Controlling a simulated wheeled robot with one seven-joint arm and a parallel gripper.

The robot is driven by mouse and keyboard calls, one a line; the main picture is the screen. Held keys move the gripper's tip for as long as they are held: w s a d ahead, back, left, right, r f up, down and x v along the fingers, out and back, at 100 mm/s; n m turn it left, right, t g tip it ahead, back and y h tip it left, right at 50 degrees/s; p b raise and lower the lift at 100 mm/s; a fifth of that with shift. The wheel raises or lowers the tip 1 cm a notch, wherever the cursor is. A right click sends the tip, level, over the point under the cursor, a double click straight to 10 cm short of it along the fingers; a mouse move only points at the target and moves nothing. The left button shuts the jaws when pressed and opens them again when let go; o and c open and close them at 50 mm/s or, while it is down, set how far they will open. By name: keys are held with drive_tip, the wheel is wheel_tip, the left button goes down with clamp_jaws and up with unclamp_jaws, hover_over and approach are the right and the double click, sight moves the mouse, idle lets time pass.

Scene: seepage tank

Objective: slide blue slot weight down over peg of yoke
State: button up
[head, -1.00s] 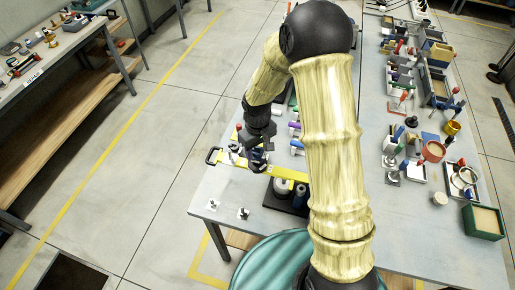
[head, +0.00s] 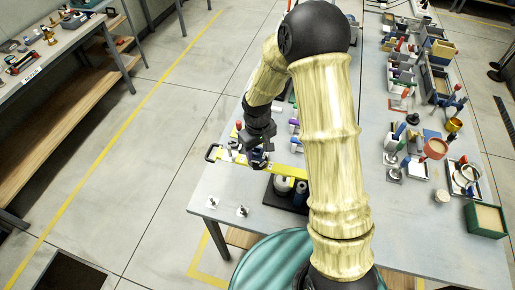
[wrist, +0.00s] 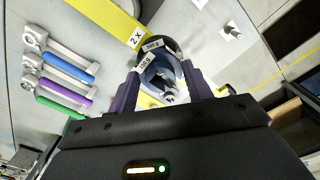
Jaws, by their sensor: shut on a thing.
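The yellow yoke bar (head: 286,173) lies across the near left part of the table in the head view. Its yellow arm with a "2 X" label also shows in the wrist view (wrist: 116,20). My gripper (head: 258,160) is over the bar, shut on the blue slot weight. In the wrist view, the blue weight (wrist: 158,72) sits between the two fingers (wrist: 161,88), close to a dark piece labelled 500 g.
Two small metal pieces (head: 242,211) stand near the table's front left corner. A dark base with cylinders (head: 284,186) is beside the bar. Crowded trays and a green box (head: 485,218) are right.

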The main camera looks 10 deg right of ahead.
drive_tip(key=shift+f, duration=0.25)
drive_tip(key=o, duration=1.2)
drive_tip(key=shift+r, duration=0.1)
wheel_tip(320, 180, up, 17)
drive_tip(key=b, duration=0.3)
drive_tip(key=shift+r+b, duration=0.2)
drive_tip(key=shift+b, duration=0.2)
drive_tip(key=shift+a, duration=0.1)
